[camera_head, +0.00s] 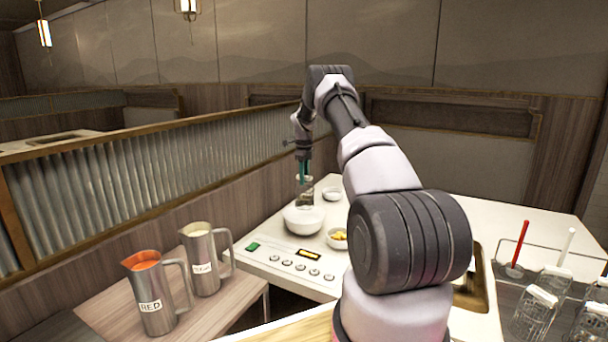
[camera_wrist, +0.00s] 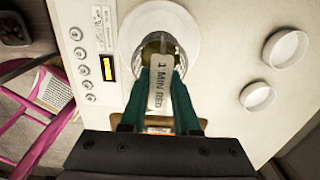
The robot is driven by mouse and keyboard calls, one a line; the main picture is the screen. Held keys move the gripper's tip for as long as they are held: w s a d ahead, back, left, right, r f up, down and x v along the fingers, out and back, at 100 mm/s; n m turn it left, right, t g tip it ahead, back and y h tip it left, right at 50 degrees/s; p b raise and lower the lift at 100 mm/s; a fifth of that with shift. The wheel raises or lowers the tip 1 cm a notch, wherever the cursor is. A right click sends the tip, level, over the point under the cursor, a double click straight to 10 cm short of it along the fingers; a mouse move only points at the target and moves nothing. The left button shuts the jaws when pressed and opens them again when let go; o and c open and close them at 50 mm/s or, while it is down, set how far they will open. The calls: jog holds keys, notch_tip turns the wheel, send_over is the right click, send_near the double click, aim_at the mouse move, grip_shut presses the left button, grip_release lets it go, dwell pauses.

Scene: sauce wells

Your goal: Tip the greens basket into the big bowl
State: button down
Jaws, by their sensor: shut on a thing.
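My gripper (camera_head: 303,170) has teal fingers, which show large in the wrist view (camera_wrist: 160,95). It is shut on the basket's white handle strip (camera_wrist: 162,85), which reads "1 MIN RED". The basket (camera_head: 305,190) hangs below the fingers, looks roughly upright and is dark near its bottom. The wrist view shows only part of its rim; its contents are unclear. A big round white bowl (camera_head: 303,219) is directly under the basket and shows as a white ring in the wrist view (camera_wrist: 191,50). I cannot tell whether basket and bowl touch.
The white counter (camera_head: 280,238) has a button panel with a lit display (camera_head: 309,254). Small bowls stand near the big bowl, one white (camera_head: 332,193), one with yellow food (camera_head: 338,237). Two steel pitchers (camera_head: 157,305) (camera_head: 203,262) stand at left. A corrugated partition (camera_head: 150,175) runs behind.

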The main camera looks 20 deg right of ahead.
aim_at(304, 188)
jog(key=shift+f, duration=2.2)
jog(key=shift+w, duration=0.15)
